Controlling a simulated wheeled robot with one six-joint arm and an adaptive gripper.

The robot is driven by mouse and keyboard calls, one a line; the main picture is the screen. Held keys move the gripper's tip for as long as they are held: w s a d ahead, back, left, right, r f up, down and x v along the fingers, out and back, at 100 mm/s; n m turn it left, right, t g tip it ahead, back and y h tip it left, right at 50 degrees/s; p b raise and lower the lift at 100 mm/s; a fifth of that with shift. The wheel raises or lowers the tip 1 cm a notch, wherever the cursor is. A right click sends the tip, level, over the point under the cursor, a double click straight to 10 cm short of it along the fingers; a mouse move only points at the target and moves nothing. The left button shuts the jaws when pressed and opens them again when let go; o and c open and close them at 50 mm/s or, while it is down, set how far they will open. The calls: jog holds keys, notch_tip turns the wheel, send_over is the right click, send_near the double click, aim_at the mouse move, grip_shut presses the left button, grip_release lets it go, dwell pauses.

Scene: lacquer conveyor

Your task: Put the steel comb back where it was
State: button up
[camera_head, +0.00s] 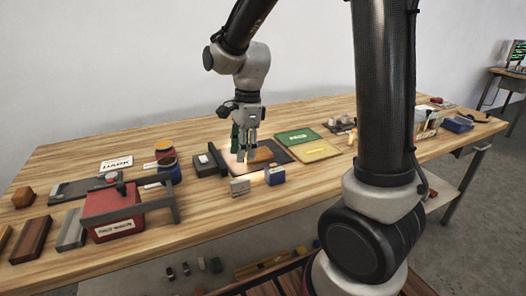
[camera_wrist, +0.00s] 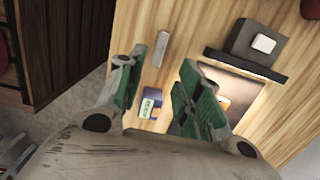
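A small grey block-like piece (camera_head: 240,186), possibly the steel comb, lies on the wooden table near its front edge. A narrow grey bar in the wrist view (camera_wrist: 160,49) appears to be the same piece, lying between and beyond my fingertips. I cannot make out teeth on it. My gripper (camera_head: 245,157) is above the table, over the left part of a lit dark mat (camera_head: 285,153). In the wrist view its green-padded fingers (camera_wrist: 162,64) are spread apart, with nothing held between them.
A blue box (camera_head: 274,176) stands right of the grey piece. A dark block with a white top patch (camera_wrist: 262,43) borders the mat. A red box (camera_head: 112,212) and jars (camera_head: 167,160) stand left. Green (camera_head: 297,138) and yellow (camera_head: 318,151) panels lie right.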

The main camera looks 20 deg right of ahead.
jog(key=s+d+r+n+t, duration=0.2)
jog(key=s+d+r+n, duration=0.4)
jog(key=s+n, duration=0.3)
jog(key=s+d+r+n+t+h, duration=0.1)
jog(key=s+d+r+n+t, duration=0.1)
jog(key=s+d+r+n, duration=0.4)
jog(key=s+d+n, duration=0.1)
jog(key=s+n, duration=0.2)
jog(key=s, duration=0.1)
jog(key=shift+d, duration=0.25)
